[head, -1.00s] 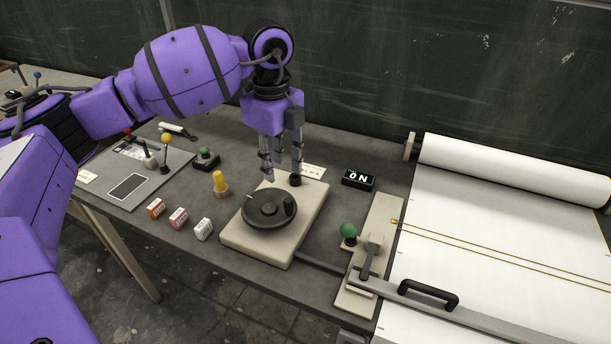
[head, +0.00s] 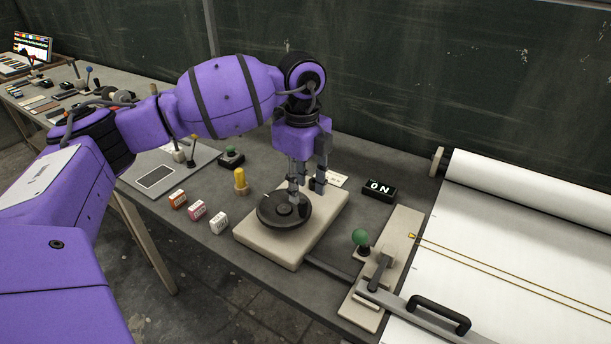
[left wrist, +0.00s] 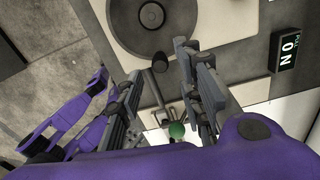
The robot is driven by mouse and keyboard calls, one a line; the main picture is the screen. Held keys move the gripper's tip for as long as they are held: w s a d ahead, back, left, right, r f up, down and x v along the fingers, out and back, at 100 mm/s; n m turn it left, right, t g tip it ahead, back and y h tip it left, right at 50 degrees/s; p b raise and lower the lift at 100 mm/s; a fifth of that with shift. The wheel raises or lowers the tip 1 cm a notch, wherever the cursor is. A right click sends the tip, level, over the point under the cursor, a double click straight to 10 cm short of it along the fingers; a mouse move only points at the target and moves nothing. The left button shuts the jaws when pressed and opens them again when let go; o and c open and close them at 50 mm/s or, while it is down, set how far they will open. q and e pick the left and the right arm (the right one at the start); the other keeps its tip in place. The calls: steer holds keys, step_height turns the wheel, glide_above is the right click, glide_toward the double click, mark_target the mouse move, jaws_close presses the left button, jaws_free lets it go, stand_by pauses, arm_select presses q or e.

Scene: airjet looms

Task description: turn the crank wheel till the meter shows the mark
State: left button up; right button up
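The crank wheel (head: 284,211) is a dark round disc on a pale base plate (head: 262,249). It also shows at the top of the left wrist view (left wrist: 152,22). My left gripper (head: 305,189) points down at the wheel's far right edge. In the left wrist view its two fingers (left wrist: 162,80) stand apart, with a small dark knob (left wrist: 160,62) between them and no clear contact. My right gripper is out of view.
A yellow knob (head: 240,181) and several small labelled boxes (head: 197,210) stand left of the wheel. To the right are a green ball lever (head: 360,237), a black handle (head: 439,313) and a white roll (head: 533,188). A dark board stands behind.

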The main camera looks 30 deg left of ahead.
mark_target(303, 201)
arm_select(q)
step_height(303, 201, down, 5)
steer(key=shift+r+b, duration=0.1)
steer(key=shift+b, duration=1)
steer(key=shift+r, duration=0.15)
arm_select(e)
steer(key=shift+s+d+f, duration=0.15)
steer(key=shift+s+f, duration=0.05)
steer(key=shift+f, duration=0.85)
arm_select(q)
steer(key=shift+c, duration=0.6)
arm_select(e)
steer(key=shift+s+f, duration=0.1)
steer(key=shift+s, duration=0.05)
arm_select(q)
jaws_close()
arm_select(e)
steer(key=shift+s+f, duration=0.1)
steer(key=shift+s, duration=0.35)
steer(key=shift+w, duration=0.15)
